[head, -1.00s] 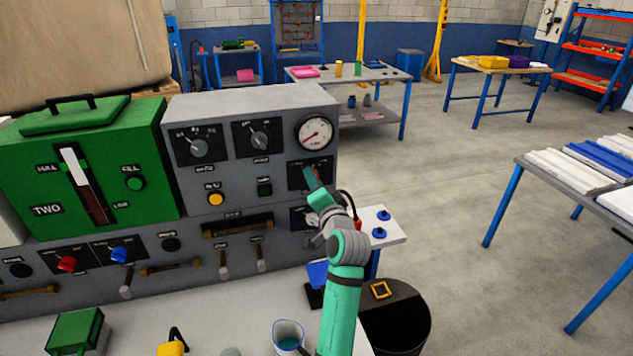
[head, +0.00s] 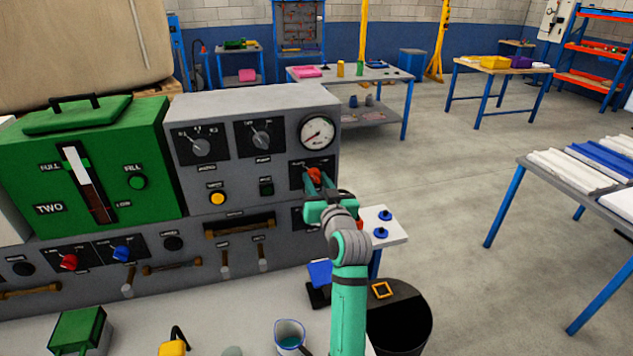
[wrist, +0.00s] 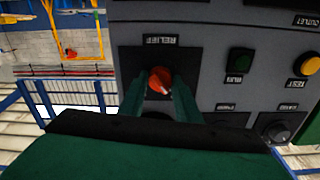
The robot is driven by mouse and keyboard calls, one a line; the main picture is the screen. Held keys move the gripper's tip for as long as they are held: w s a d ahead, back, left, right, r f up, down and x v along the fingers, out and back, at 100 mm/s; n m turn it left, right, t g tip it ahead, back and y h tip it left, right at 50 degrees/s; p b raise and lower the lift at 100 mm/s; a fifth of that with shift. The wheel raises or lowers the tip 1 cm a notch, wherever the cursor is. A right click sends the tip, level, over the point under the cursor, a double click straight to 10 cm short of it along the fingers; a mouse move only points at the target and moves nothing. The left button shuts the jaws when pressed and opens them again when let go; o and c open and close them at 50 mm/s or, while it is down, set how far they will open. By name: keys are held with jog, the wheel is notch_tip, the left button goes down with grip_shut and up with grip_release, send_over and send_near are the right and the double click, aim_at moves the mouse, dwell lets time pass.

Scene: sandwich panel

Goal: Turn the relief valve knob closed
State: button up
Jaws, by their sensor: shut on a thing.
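The relief valve knob is red (head: 314,174) and sits on a dark plate on the grey panel, just below the round pressure gauge (head: 317,133). In the wrist view the red knob (wrist: 160,80) shows between the two green fingers, with a pale mark on its face, below an upside-down RELIEF label (wrist: 161,41). My gripper (head: 316,189) is at the knob in the head view and it also shows in the wrist view (wrist: 161,92). Its fingers are shut on the knob, one on each side. The fingers hide part of the knob's sides.
Left of the knob on the panel are a dark green button (head: 266,187), a yellow button (head: 218,198) and two grey selector knobs. A cup (head: 289,336) and a green box (head: 80,331) stand on the bench below.

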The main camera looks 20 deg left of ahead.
jog(key=shift+n, duration=0.6)
jog(key=shift+d, duration=0.1)
jog(key=o, duration=1.1)
jog(key=shift+c, duration=0.2)
jog(key=v, duration=1)
jog(key=shift+s+d, duration=0.2)
jog(key=shift+s, duration=0.1)
